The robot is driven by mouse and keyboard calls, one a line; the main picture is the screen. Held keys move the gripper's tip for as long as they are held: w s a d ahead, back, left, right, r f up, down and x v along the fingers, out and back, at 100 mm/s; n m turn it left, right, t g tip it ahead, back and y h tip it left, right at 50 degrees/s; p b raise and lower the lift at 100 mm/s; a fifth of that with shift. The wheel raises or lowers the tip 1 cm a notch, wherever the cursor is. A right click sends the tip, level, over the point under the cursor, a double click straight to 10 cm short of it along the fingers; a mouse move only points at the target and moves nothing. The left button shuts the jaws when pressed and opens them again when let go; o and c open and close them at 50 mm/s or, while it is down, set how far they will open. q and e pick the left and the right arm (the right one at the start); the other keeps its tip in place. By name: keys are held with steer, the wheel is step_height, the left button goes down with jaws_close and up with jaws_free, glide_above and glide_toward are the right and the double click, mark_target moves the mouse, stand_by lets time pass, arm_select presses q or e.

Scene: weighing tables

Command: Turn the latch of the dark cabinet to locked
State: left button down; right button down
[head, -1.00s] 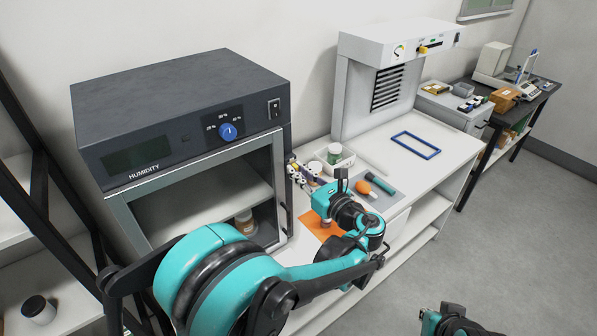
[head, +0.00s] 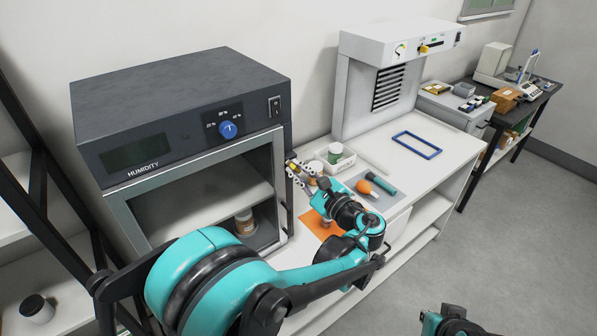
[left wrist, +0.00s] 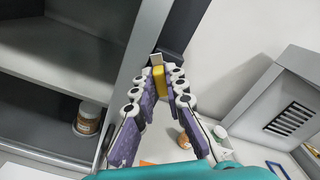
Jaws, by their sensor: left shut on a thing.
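The dark cabinet (head: 180,95) marked HUMIDITY stands at the left of the head view, with a grey-framed front. My left gripper (head: 298,172) is at the cabinet's right front edge. In the left wrist view its purple finger pads (left wrist: 158,90) are closed around a yellow latch piece (left wrist: 160,78), beside the dark upright edge of the cabinet (left wrist: 172,45). The fingers partly hide the latch, so its exact angle is hard to tell. Part of my right arm's end (head: 452,322) shows at the bottom right; its fingers cannot be made out.
A jar (head: 244,221) stands inside the cabinet. To the right, the white table (head: 440,165) carries an orange mat, a white bin (head: 342,160) and a blue frame (head: 417,146). A dark handle (left wrist: 104,140) is on the cabinet front below my fingers. Open floor lies at the right.

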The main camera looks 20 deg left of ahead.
arm_select(q)
steer(key=n, duration=0.5)
steer(key=shift+s+f+n, duration=0.1)
steer(key=shift+f+n, duration=0.05)
steer(key=shift+n, duration=0.15)
steer(key=n+b, duration=0.1)
steer(key=n, duration=0.4)
steer(key=shift+a+f, duration=0.1)
stand_by(0.3)
steer(key=c, duration=1.6)
jaws_free()
steer(key=shift+o, duration=0.2)
steer(key=v, duration=1.2)
